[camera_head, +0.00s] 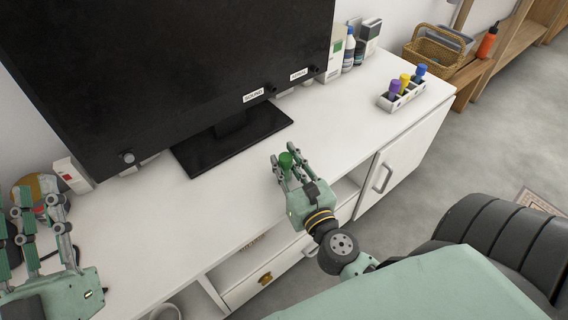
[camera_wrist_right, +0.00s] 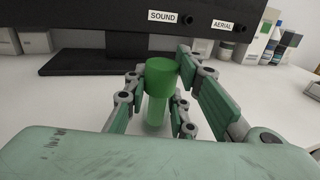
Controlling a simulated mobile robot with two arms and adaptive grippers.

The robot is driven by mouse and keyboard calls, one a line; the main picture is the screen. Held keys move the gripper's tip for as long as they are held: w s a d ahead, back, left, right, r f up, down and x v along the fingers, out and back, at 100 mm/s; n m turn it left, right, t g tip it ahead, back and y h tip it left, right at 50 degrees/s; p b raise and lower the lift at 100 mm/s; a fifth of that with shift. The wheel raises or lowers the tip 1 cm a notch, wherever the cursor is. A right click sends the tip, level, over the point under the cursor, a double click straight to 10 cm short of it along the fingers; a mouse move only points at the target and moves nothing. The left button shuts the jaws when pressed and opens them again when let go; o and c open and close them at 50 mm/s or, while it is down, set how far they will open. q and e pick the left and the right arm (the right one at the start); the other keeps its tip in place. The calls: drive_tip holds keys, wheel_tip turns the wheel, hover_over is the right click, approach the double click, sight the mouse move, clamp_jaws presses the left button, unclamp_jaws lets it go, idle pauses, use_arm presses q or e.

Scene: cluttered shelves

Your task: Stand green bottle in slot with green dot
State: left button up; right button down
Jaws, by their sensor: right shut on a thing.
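The green bottle (camera_head: 286,160) is held in my right gripper (camera_head: 290,166), just above or on the white cabinet top in front of the screen's stand. In the right wrist view the bottle (camera_wrist_right: 160,85) stands upright, with its green cap up and a paler body between the fingers (camera_wrist_right: 157,100). A white slotted rack (camera_head: 400,97) at the right end of the cabinet top holds a purple, a yellow and a blue bottle. No green dot can be made out. My left gripper (camera_head: 38,225) is at the far left, fingers apart and empty.
A large black screen (camera_head: 190,75) on a flat black base (camera_head: 232,138) fills the back of the white cabinet (camera_head: 335,130). Boxes and small bottles (camera_head: 350,48) stand behind its right side. A wicker basket (camera_head: 436,50) and an orange bottle (camera_head: 488,42) are farther right.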

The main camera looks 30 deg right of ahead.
drive_tip(key=shift+f, duration=0.1)
drive_tip(key=c, duration=1.5)
unclamp_jaws()
